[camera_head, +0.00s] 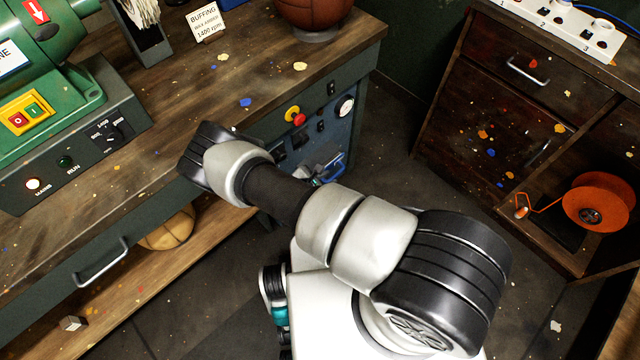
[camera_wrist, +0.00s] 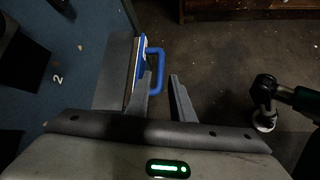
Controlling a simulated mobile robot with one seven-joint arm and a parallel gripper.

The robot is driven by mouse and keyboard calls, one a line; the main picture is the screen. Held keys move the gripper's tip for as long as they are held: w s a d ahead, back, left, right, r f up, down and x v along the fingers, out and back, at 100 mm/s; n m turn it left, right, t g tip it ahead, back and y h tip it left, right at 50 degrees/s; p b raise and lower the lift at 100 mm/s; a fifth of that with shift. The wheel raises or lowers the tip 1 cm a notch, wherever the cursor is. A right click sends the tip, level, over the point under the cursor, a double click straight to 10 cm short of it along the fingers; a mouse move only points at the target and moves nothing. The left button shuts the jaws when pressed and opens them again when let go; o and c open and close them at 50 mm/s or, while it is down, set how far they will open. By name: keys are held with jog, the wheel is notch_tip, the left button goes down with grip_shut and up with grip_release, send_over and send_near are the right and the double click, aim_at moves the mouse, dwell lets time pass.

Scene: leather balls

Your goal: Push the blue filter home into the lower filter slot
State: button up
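The blue filter shows in the wrist view as a blue edge with a blue loop handle (camera_wrist: 156,80). It stands out from the blue cabinet panel (camera_wrist: 80,30), beside a grey plate-like part. My gripper (camera_wrist: 160,76) is open, its two grey fingers apart, with the handle between or just beyond them; I cannot tell whether they touch it. A "2" is marked on the panel.
The workbench (camera_head: 250,75) above holds a green buffing machine (camera_head: 45,100) and a leather ball (camera_head: 313,10). A wooden cabinet (camera_head: 480,110) stands right. Dark floor between them is clear.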

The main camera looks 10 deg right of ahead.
aim_at(335, 176)
jog(key=shift+b+x, duration=0.6)
jog(key=shift+x, duration=1.75)
jog(key=shift+r, duration=0.1)
grip_shut()
